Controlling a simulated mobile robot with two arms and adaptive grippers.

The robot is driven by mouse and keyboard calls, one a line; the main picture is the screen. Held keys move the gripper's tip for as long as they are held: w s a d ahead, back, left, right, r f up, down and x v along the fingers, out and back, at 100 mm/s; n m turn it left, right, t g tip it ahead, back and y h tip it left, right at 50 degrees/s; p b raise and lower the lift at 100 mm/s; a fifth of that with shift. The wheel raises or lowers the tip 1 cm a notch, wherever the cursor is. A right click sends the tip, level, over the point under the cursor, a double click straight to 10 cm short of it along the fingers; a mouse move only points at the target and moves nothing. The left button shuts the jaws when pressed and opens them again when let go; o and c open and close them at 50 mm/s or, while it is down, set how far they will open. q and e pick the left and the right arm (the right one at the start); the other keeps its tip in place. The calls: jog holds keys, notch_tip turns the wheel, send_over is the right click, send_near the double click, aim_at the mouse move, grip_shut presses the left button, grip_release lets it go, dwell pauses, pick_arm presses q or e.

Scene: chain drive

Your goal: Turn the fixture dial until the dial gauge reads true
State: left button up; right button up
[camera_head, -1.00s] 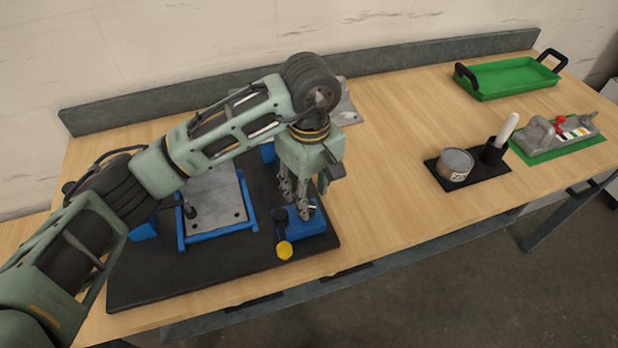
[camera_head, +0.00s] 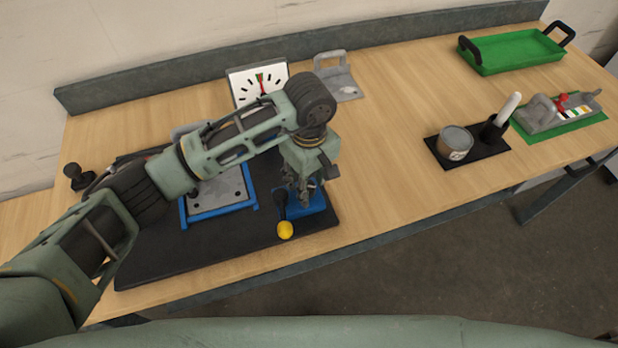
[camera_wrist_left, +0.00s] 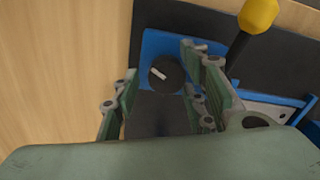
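The fixture dial, a round black knob with a white mark (camera_wrist_left: 166,74), sits on a blue block (camera_head: 315,203) at the front right of the black base plate. My left gripper (camera_head: 305,196) points down over this block and hides the dial in the head view. In the left wrist view the gripper's fingers (camera_wrist_left: 160,72) are apart on either side of the dial, with a gap visible at the left. The dial gauge (camera_head: 244,92) stands at the back, with a white face, black ticks and a near-upright needle by red and green marks; my arm covers its lower part.
A yellow-knobbed lever (camera_head: 285,229) stands close beside the blue block. A blue-framed grey plate (camera_head: 222,198) lies to its left. A can (camera_head: 454,143), a green tray (camera_head: 512,52) and a grey tool (camera_head: 560,112) are at the right. The table's middle is clear.

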pick_arm(q)
jog(key=shift+c, duration=0.5)
jog(key=shift+r, duration=0.1)
grip_shut()
jog(key=n+b, duration=0.1)
jog(key=b, duration=0.1)
jog(key=n+b, duration=0.1)
jog(key=b, duration=0.1)
jog(key=shift+w+f+b, duration=0.1)
jog(key=shift+f+b, duration=0.15)
jog(key=shift+b, duration=0.15)
jog(key=shift+r+n+b, duration=0.25)
jog(key=shift+n+b, duration=0.3)
jog(key=shift+n, duration=0.25)
jog(key=shift+r, duration=0.1)
pick_arm(e)
jog(key=f, duration=0.5)
jog(key=shift+s+f, duration=0.3)
jog(key=shift+f, duration=0.1)
pick_arm(q)
jog(key=shift+c, duration=0.8)
grip_release()
jog(key=shift+o, duration=1.3)
jog(key=shift+d, duration=0.1)
pick_arm(e)
jog(key=shift+d, duration=0.1)
